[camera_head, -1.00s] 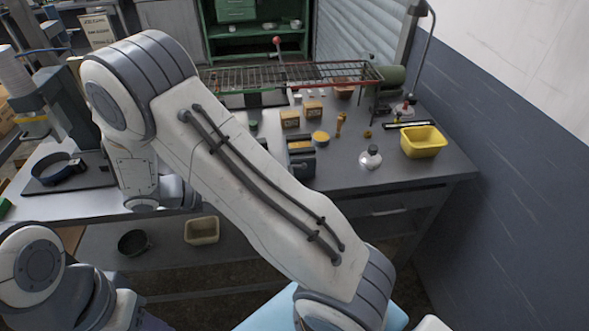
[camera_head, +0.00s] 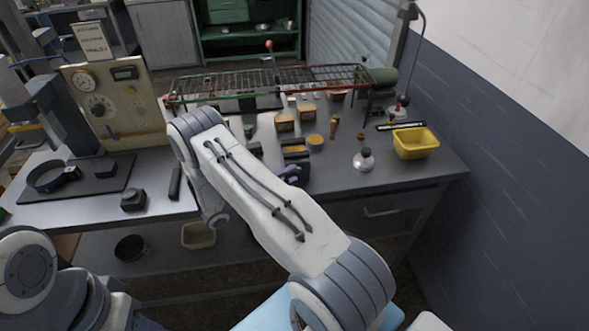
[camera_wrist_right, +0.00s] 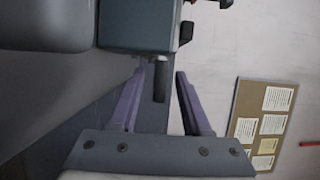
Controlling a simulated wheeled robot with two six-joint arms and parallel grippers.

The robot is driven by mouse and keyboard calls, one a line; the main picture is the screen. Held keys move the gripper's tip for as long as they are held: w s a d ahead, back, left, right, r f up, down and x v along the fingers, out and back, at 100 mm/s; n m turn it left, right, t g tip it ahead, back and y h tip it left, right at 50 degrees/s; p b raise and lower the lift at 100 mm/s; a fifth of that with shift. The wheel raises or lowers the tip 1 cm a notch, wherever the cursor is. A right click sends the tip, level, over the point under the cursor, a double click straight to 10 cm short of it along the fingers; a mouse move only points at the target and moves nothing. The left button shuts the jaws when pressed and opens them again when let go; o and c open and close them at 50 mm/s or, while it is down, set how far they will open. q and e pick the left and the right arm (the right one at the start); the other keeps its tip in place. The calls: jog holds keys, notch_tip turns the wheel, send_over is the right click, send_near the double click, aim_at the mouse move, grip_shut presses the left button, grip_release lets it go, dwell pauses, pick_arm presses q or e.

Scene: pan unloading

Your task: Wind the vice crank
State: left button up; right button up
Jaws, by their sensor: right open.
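My left gripper is out of view; only my left arm links show at lower left.
A wire rack (camera_head: 270,82) stands over the back of the bench. A panel with dials (camera_head: 118,100) stands left. A wall bounds the right side.

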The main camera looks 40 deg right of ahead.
jog(key=shift+s+d, duration=0.2)
jog(key=shift+d, duration=1)
